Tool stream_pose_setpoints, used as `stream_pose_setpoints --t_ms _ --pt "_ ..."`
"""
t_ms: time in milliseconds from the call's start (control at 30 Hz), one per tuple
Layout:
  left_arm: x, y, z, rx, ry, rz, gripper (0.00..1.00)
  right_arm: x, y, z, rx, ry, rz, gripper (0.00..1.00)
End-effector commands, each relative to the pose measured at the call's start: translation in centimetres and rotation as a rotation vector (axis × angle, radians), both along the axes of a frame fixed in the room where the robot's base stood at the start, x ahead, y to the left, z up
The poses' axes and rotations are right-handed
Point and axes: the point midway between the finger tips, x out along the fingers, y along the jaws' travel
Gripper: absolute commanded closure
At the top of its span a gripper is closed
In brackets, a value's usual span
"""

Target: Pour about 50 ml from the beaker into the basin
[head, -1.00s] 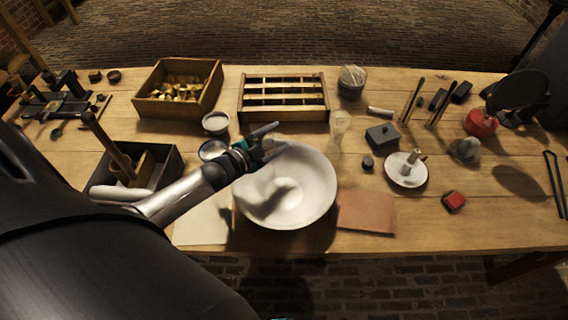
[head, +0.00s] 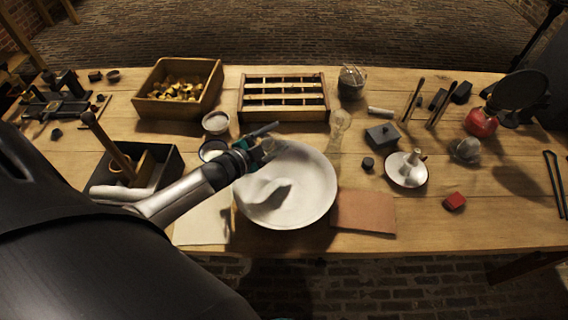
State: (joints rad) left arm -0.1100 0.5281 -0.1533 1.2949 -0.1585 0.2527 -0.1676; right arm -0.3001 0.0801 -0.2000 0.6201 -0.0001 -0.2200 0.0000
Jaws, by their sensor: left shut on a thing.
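The white basin (head: 312,192) stands at the front middle of the table. My left gripper (head: 265,142) reaches in from the left, over the basin's back left rim. It is shut on a clear glass thing, apparently the beaker (head: 267,151), held above the basin. The glass is small and partly hidden by the fingers, so its tilt and liquid level cannot be told. No stream shows clearly. A dark shadow lies inside the basin. My right gripper is not in view.
A clear glass vessel (head: 340,124) stands behind the basin at right. Two small bowls, one of them a white bowl (head: 215,123), stand behind my left wrist. A brown mat (head: 364,212) lies right of the basin and a dark open box (head: 170,170) stands at left.

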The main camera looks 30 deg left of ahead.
Motion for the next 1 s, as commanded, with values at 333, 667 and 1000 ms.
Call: stream_pose_setpoints --t_ms 333,667,1000 --pt "0.0 0.0 0.1 0.0 -0.001 0.0 0.98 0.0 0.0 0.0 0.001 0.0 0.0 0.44" --pt "0.1 0.1 0.5 -0.046 0.023 -0.002 0.98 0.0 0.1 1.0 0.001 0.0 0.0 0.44" --pt "0.7 1.1 1.6 -0.243 0.13 -0.001 0.98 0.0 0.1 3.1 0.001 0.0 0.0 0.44"
